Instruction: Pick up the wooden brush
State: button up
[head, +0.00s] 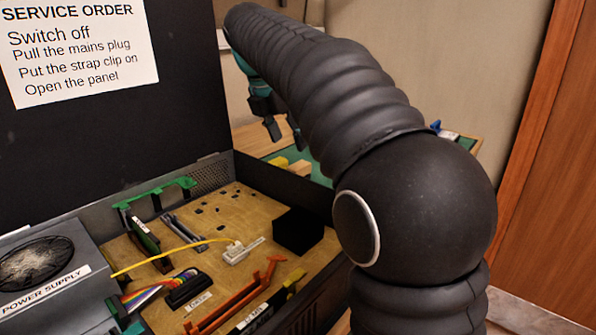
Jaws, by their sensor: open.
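My gripper (283,133) shows past the far edge of the open computer case, partly hidden by my black ribbed arm. Its teal and dark fingers point down and are apart. Below it, small yellow and light wood-coloured pieces (299,167) lie on a green mat (322,178). I cannot tell whether one of these is the wooden brush, as they are small and partly covered by the case edge and my arm. The gripper appears to be above them, and I see nothing between its fingers.
The open case (200,215) fills the lower left, with a power supply (40,265), cards and cables inside. A black panel with a service order sign (80,50) stands upright at left. A wooden door (555,150) is at right. Small items (445,133) lie on the far table.

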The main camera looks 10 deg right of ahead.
aim_at(299, 164)
jog(key=x, duration=0.4)
jog(key=shift+f+b, duration=0.1)
jog(key=shift+b, duration=0.2)
jog(key=shift+s+b+x, duration=0.15)
jog(key=shift+b+x, duration=0.1)
jog(key=shift+x, duration=1.05)
jog(key=shift+s+b+x, duration=0.15)
jog(key=shift+b+x, duration=0.05)
jog(key=shift+x, duration=1.15)
grip_shut()
jog(key=shift+r, duration=0.5)
jog(key=r, duration=0.2)
jog(key=d+r+p, duration=0.1)
jog(key=shift+s+r, duration=0.2)
jog(key=shift+r, duration=0.2)
jog(key=s+d+r, duration=0.4)
jog(key=d+r, duration=0.2)
jog(key=d, duration=0.3)
jog(key=shift+s+d+p, duration=0.25)
jog(key=shift+p, duration=0.1)
